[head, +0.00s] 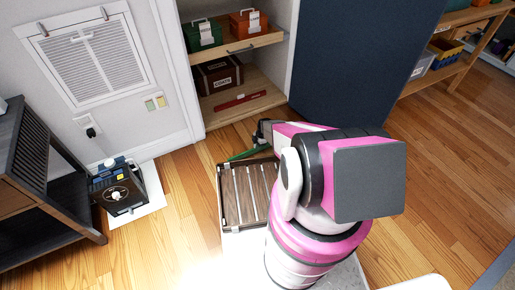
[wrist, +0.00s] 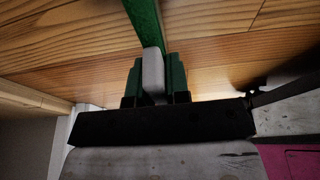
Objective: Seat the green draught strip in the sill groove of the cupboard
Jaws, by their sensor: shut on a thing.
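The green draught strip (head: 248,153) shows in the head view as a thin green bar low over the floor, in front of the cupboard (head: 197,90). My gripper (head: 263,136) is shut on it near its right end; my arm hides part of the grip. In the wrist view the strip (wrist: 145,20) runs up and away from my gripper (wrist: 153,80), above wooden boards. The strip is outside the cupboard, apart from its front edge. The sill groove cannot be made out in either view.
The cupboard holds a green toolbox (head: 203,34), an orange toolbox (head: 248,24), a dark case (head: 218,75) and a red bar (head: 240,101). A dark blue door panel (head: 355,60) stands at its right. A slatted crate (head: 232,215) lies below the strip. A black device (head: 118,190) stands left.

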